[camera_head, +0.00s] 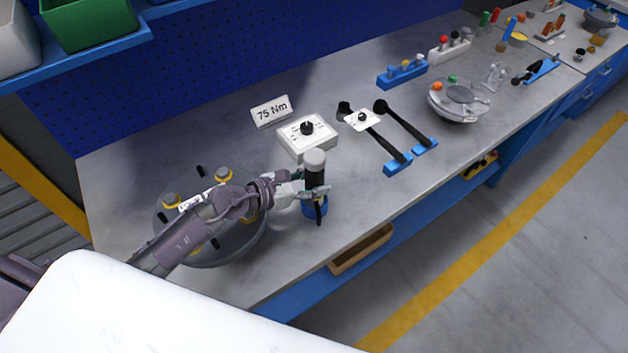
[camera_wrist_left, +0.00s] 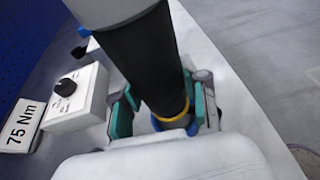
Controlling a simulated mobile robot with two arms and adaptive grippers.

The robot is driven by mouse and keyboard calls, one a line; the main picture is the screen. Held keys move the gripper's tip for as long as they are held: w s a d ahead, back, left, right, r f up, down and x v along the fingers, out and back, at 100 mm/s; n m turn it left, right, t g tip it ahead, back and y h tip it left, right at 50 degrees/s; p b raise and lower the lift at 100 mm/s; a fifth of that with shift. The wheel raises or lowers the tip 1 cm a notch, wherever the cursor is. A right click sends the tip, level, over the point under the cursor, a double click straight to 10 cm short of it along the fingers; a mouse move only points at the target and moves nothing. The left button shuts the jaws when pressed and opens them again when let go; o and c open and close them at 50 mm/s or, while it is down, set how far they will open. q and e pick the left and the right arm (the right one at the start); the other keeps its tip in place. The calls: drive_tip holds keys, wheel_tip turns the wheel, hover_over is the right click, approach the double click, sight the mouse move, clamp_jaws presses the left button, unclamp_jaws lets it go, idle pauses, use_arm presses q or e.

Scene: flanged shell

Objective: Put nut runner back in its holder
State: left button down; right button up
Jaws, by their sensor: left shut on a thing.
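The nut runner (camera_head: 315,172) is an upright black cylinder with a light grey top. My left gripper (camera_head: 315,191) is shut on its lower body. In the left wrist view the nut runner (camera_wrist_left: 148,55) runs down between the teal finger pads of the gripper (camera_wrist_left: 163,112), with a yellow ring near its lower end. The blue round holder (camera_head: 308,211) is on the bench directly below the gripper, and a bit of its blue shows under the yellow ring. The gripper hides the nut runner's lower end, so I cannot tell whether it is seated. My right gripper is out of view.
A white control box (camera_head: 306,140) with a black knob and a "75 Nm" sign (camera_head: 271,111) stand behind the holder. The grey flanged shell (camera_head: 240,242) lies left, under my arm. Two black wrenches (camera_head: 405,118) lie right. The bench's front edge is close.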

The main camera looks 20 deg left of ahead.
use_arm(q)
drive_tip(key=shift+f, duration=0.2)
drive_tip(key=c, duration=0.5)
unclamp_jaws()
drive_tip(key=shift+s+f, duration=0.1)
drive_tip(key=shift+f, duration=0.15)
drive_tip(key=v, duration=1.2)
drive_tip(key=shift+r, duration=0.1)
